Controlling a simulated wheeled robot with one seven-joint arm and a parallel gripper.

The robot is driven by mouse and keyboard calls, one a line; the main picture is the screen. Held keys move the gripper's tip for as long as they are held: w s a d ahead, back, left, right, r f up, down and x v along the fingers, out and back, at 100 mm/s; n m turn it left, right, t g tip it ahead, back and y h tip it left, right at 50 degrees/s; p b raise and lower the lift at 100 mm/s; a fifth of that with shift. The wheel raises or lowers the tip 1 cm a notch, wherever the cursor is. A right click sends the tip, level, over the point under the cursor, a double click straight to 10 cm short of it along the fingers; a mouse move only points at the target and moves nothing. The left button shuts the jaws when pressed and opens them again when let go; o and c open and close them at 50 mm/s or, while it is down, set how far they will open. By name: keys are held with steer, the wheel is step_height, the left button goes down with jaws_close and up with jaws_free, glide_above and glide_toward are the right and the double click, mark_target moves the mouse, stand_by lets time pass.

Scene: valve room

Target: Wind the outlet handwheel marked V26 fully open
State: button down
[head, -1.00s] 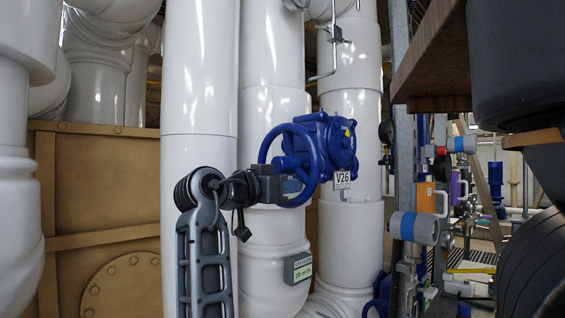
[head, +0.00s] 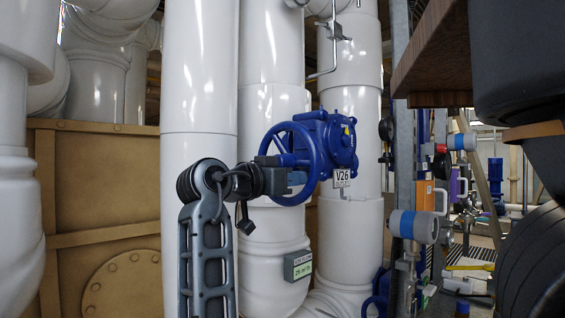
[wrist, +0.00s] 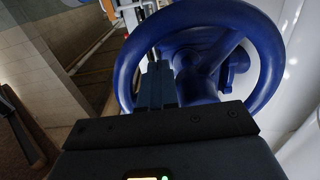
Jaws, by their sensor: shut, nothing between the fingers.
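The blue handwheel (head: 290,126) stands out from a blue valve gearbox (head: 340,145) on a white pipe. A white tag (head: 341,177) reading V26 OUTLET hangs by it. My gripper (head: 296,178) is at the lower part of the wheel, seen from the side. In the wrist view the handwheel (wrist: 267,62) fills the upper middle, with spokes and hub visible. There my gripper (wrist: 157,70) is shut and empty, its fingertips overlapping the opening between left rim and hub. I cannot tell how deep they reach or whether they touch a spoke.
Tall white pipes (head: 200,80) stand behind and left of the wheel. A small green-and-white sign (head: 298,265) hangs below it. A brown panel (head: 95,200) is at the left. A grey post (head: 402,150) and blue-grey gauge (head: 413,226) stand to the right.

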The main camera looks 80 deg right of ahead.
steer(key=f+b+v, duration=0.1)
steer(key=b+v, duration=0.1)
steer(key=v, duration=1)
steer(key=shift+w+d, duration=0.15)
steer(key=shift+w, duration=0.2)
steer(key=shift+f, duration=0.1)
stand_by(0.4)
